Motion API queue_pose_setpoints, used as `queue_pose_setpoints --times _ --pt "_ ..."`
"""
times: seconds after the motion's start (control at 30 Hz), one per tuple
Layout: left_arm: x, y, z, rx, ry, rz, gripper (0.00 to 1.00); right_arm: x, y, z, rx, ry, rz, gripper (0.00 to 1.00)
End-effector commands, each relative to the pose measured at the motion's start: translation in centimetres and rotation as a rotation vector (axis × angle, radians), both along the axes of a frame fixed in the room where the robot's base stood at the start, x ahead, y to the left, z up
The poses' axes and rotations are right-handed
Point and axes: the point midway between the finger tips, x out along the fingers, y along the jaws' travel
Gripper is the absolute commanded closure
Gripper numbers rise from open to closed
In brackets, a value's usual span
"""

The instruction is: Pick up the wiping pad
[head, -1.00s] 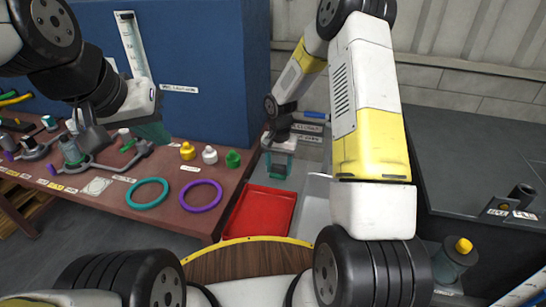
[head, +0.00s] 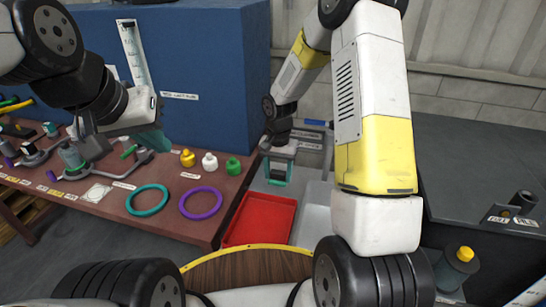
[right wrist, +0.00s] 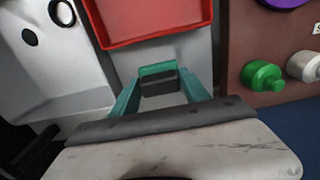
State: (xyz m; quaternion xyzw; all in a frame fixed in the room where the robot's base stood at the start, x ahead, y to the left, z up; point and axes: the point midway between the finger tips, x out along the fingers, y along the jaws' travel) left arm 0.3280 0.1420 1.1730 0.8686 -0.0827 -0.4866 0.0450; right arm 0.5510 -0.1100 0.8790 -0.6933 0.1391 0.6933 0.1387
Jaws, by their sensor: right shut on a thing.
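The wiping pad (right wrist: 158,85) shows in the right wrist view as a small dark grey block with a teal part at its far side. It sits between the teal fingers of my right gripper (right wrist: 160,92), which is shut on it. In the head view my right gripper (head: 277,174) is low over the light grey surface behind the red tray; the pad is too small there to make out clearly. My left gripper (head: 152,140) hangs above the back of the brown bench, seen edge-on, so its opening cannot be told.
A red tray (head: 260,218) lies just in front of my right gripper. Green (head: 233,166), white (head: 210,161) and yellow (head: 187,158) knobs stand on the brown bench, with teal (head: 147,200) and purple (head: 201,203) rings. A blue panel (head: 215,80) rises behind. A dark worktop (head: 460,150) is at right.

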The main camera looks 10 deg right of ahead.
Motion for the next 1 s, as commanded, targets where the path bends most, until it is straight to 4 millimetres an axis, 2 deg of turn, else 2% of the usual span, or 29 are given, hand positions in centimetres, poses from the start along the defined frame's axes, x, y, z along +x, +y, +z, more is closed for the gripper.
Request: queue_pose_setpoints --times 0.03,0.2,0.5,0.7,1.0 --pt "0.0 0.0 0.0 0.0 0.0 0.0 1.0 -1.3 0.3 0.2 -0.001 0.0 0.003 0.86" --pt "0.0 0.0 0.0 0.0 0.0 0.0 1.0 -4.9 1.2 0.5 0.0 0.0 0.003 0.86" --pt "0.0 0.0 0.0 0.0 0.0 0.0 1.0 -9.9 2.4 1.0 0.0 0.0 0.002 0.86" --pt "0.0 0.0 0.0 0.0 0.0 0.0 1.0 -11.4 2.8 1.1 0.001 -0.001 -0.001 0.86" --pt "0.0 0.0 0.0 0.0 0.0 0.0 1.0 -11.8 2.8 1.1 0.0 0.0 -0.001 0.86"
